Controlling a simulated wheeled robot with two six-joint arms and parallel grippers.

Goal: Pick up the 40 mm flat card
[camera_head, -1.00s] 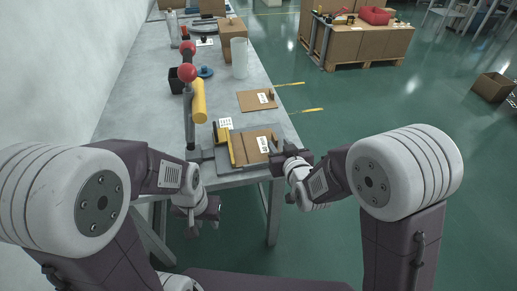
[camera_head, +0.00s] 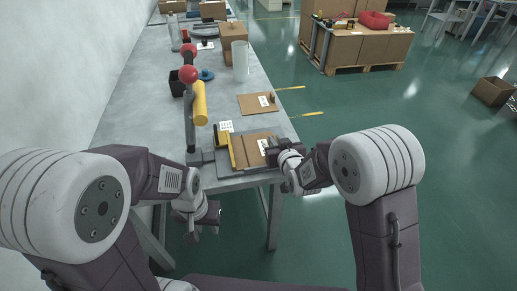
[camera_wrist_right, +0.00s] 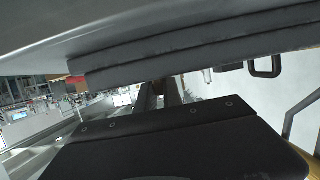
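One brown card (camera_head: 252,147) lies on a grey plate (camera_head: 226,167) at the bench's front right corner, with a yellow bar along its left side. Another brown flat card (camera_head: 250,103) with a white label and a small dark knob lies farther back. The labels are too small to read, so I cannot tell which is the 40 mm one. My right gripper (camera_head: 273,152) is at the right edge of the front card; contact and finger gap are unclear. Its dark parts fill the right wrist view. My left gripper (camera_head: 201,234) hangs empty below the bench front, fingers apart.
A black cup (camera_head: 176,84), a blue round piece (camera_head: 206,74), a white cylinder (camera_head: 240,60) and a carton (camera_head: 233,40) stand farther back. The bench's left middle is clear.

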